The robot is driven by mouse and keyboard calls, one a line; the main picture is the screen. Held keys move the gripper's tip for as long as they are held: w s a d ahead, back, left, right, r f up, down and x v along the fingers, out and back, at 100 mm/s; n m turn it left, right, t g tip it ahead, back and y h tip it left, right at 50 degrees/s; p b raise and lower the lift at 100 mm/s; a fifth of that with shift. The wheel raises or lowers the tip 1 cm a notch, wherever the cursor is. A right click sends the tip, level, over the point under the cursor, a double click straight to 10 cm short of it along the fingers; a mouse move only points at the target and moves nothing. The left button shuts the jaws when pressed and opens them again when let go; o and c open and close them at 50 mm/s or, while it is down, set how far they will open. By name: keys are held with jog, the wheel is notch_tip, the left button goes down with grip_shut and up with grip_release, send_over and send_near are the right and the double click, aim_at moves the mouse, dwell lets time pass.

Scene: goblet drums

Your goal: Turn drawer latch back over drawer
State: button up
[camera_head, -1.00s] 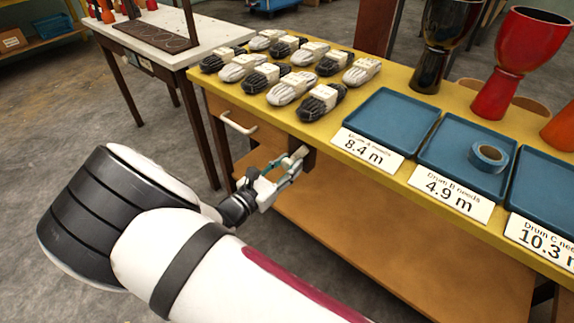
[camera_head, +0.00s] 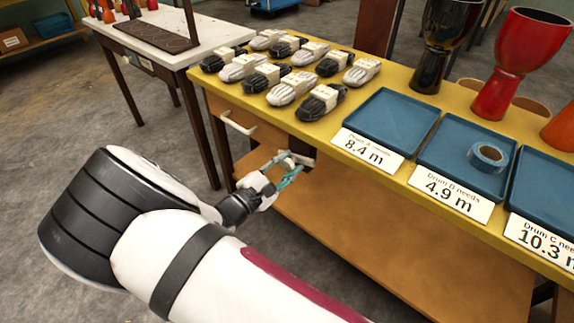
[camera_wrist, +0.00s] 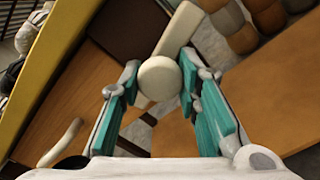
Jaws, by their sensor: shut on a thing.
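The drawer latch (camera_wrist: 182,28) is a cream bar with a round knob (camera_wrist: 160,77). In the wrist view it lies slanted, its bare end toward the upper right. My gripper (camera_wrist: 159,74) has its teal-padded fingers on both sides of the knob and is shut on it. In the head view my gripper (camera_head: 286,166) is at the latch (camera_head: 301,160), below the bench edge; the fingers partly hide it. The wooden drawer (camera_head: 229,108) with a cream handle (camera_head: 238,124) is left of the latch and looks closed; the handle also shows in the wrist view (camera_wrist: 61,141).
A dark brown post (camera_wrist: 130,28) stands behind the latch. A wooden lower shelf (camera_head: 400,240) lies beneath. Open floor is at the left.

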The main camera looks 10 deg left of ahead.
jog(key=shift+w+r+m, duration=0.1)
jog(key=shift+w+m, duration=0.1)
jog(key=shift+m, duration=1.4)
jog(key=shift+d, duration=0.1)
jog(key=o, duration=1.2)
jog(key=shift+s, duration=0.15)
jog(key=v, duration=1.1)
jog(key=shift+s+a, duration=0.3)
